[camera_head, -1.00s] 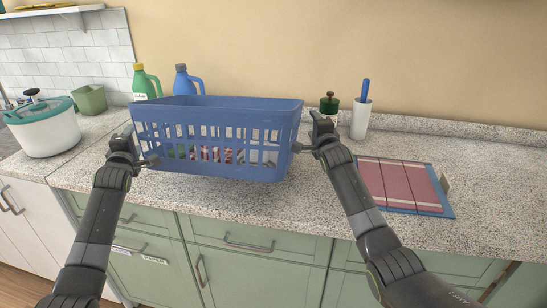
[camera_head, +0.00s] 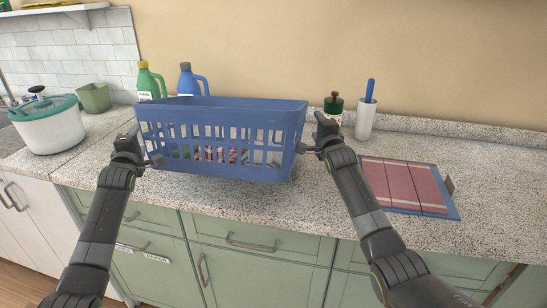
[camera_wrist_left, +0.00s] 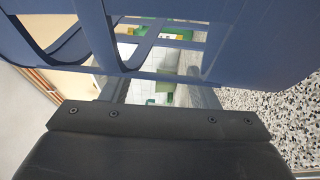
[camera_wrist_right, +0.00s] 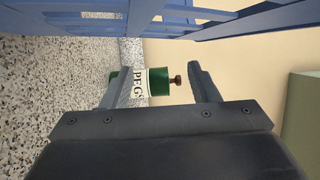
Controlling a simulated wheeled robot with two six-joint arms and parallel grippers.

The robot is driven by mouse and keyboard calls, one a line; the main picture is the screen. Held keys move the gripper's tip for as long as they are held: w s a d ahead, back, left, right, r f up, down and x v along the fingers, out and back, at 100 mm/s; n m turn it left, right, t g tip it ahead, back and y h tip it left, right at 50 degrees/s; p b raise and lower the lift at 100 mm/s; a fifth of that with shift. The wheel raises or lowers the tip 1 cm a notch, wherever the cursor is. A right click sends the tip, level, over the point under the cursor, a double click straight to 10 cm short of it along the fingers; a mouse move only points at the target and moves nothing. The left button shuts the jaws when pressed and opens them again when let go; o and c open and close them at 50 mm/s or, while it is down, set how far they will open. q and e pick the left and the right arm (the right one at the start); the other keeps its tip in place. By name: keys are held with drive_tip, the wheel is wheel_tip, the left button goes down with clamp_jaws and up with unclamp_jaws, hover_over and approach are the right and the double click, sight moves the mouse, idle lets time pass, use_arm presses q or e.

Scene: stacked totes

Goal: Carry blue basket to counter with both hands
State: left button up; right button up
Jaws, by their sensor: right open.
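The blue basket (camera_head: 222,112), with slotted walls, is at the counter in the head view, with red, white and green items partly visible inside. I cannot tell whether its base touches the counter. My left gripper (camera_head: 155,161) is at its left end; in the left wrist view the fingers (camera_wrist_left: 158,88) are apart, close to the blue wall (camera_wrist_left: 255,45), their tips partly hidden. My right gripper (camera_head: 308,149) is at the right end. In the right wrist view its fingers (camera_wrist_right: 165,85) are open with nothing between them, near the basket's bars (camera_wrist_right: 220,22).
The speckled counter (camera_head: 490,180) holds a green bottle (camera_head: 150,82) and a blue bottle (camera_head: 188,82) behind the basket. A green jar (camera_head: 333,106), white holder (camera_head: 365,118) and red-and-blue folded item (camera_head: 405,185) are right. A white pot (camera_head: 50,125) is left.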

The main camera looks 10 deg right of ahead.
use_arm(q)
drive_tip(key=shift+o, duration=0.2)
drive_tip(key=shift+s+a+r, duration=0.1)
drive_tip(key=shift+a, duration=0.7)
drive_tip(key=o, duration=0.4)
drive_tip(key=shift+a, duration=0.2)
use_arm(e)
drive_tip(key=shift+s+d, duration=0.1)
drive_tip(key=shift+d, duration=1)
use_arm(q)
drive_tip(key=shift+o, duration=0.2)
use_arm(e)
drive_tip(key=o, duration=0.5)
use_arm(q)
drive_tip(key=shift+s, duration=0.1)
drive_tip(key=s, duration=1.1)
drive_tip(key=shift+s, duration=0.4)
use_arm(e)
drive_tip(key=shift+s, duration=6)
